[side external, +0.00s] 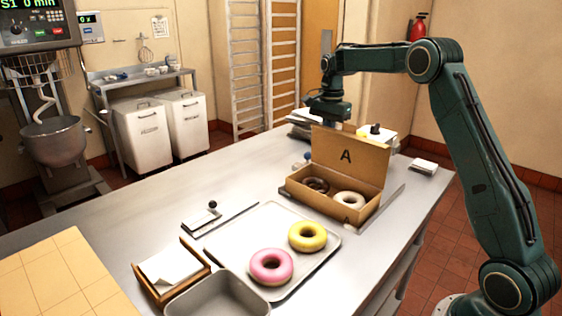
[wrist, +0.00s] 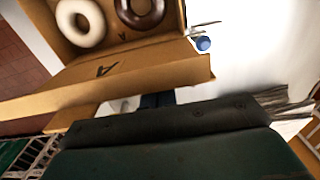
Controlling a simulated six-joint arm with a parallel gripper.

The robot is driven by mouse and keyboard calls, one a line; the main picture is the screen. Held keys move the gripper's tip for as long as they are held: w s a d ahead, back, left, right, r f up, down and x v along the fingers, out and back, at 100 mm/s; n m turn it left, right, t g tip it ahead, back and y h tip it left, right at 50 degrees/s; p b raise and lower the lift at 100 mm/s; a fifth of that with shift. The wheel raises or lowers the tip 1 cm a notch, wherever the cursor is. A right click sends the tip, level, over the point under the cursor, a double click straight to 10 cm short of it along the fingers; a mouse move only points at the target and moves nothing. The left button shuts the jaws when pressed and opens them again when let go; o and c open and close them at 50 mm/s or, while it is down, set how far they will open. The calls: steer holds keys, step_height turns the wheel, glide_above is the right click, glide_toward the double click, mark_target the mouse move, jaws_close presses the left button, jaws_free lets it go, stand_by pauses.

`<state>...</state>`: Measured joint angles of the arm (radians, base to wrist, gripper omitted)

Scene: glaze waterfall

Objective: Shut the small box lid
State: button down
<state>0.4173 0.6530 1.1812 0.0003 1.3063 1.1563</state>
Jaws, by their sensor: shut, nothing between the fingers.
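The small cardboard box (side external: 330,208) stands on the steel table with its lid (side external: 350,160) raised, marked with a letter A. A dark chocolate donut (side external: 316,185) and a white donut (side external: 349,199) lie inside. In the wrist view the white donut (wrist: 80,22) and the dark donut (wrist: 140,8) show in the box at the top, with the lid (wrist: 130,68) standing between them and my gripper (wrist: 157,101). My gripper (side external: 329,120) is behind the lid in the side view, shut and empty; its fingertips are mostly hidden there. I cannot tell whether it touches the lid.
A metal tray (side external: 222,244) with a pink donut (side external: 271,267) and a yellow donut (side external: 307,236) lies in front of the box. A wooden paper holder (side external: 150,286) and a grey pan (side external: 222,298) are nearer. Papers and small items lie behind the box.

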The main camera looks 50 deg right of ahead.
steer(key=a, duration=0.4)
steer(key=shift+a, duration=0.4)
stand_by(0.7)
stand_by(0.7)
step_height(320, 180, up, 6)
stand_by(0.9)
